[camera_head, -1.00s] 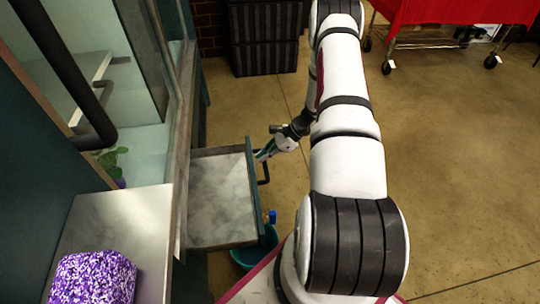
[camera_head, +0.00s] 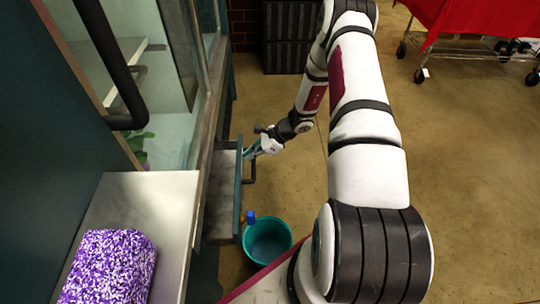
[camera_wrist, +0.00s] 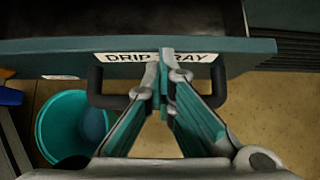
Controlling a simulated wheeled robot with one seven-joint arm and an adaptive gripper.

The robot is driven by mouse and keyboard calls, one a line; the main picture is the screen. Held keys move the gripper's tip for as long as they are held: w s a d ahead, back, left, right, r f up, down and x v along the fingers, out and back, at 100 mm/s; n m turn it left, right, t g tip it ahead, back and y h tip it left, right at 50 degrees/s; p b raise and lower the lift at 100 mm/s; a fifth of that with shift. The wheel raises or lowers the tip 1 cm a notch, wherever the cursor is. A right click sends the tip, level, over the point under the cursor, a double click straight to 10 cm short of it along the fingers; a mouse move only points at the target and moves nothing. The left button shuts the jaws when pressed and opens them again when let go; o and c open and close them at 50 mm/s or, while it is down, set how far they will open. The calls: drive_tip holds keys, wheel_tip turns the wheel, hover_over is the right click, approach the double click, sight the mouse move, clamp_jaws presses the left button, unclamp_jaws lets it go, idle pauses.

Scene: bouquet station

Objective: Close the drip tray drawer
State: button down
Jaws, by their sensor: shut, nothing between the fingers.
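The drip tray drawer (camera_head: 222,190) juts a short way out of the teal cabinet, with its grey bottom partly showing. Its teal front with a "DRIP TRAY" label (camera_wrist: 125,57) and a black bar handle (camera_wrist: 99,92) fills the upper part of the wrist view. My gripper (camera_head: 252,150) is shut and empty at the drawer's front. In the wrist view its fingertips (camera_wrist: 166,55) meet over the label, between the two ends of the handle, and appear to touch the front. The wrist view does not fully settle contact.
A teal bucket (camera_head: 267,240) stands on the floor beside the drawer's near end, with a blue item (camera_head: 250,217) at its rim. A purple-white block (camera_head: 110,267) sits on the metal counter (camera_head: 160,205). Black crates (camera_head: 292,40) stand behind.

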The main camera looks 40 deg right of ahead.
drive_tip(key=w+a, duration=0.2)
drive_tip(key=a, duration=0.1)
drive_tip(key=w+a, duration=0.1)
drive_tip(key=a, duration=0.1)
drive_tip(key=shift+w, duration=0.15)
drive_tip(key=shift+d+f, duration=0.1)
drive_tip(key=p, duration=0.2)
approach(241, 158)
drive_tip(key=w+a+f+t+y+b, duration=0.1)
drive_tip(key=a+f+b, duration=0.1)
drive_tip(key=b, duration=0.1)
drive_tip(key=w+a+f+t+y+b, duration=0.1)
drive_tip(key=w+a+f+y+b, duration=0.1)
drive_tip(key=f+b, duration=0.1)
drive_tip(key=w+a+f+t+y+b, duration=0.1)
drive_tip(key=w+a+f+b, duration=0.1)
drive_tip(key=a+f+b, duration=0.1)
drive_tip(key=shift+w+a+f+y, duration=0.1)
drive_tip(key=shift+w+f+y, duration=0.1)
drive_tip(key=shift+y, duration=0.2)
drive_tip(key=shift+a, duration=0.1)
idle(0.4)
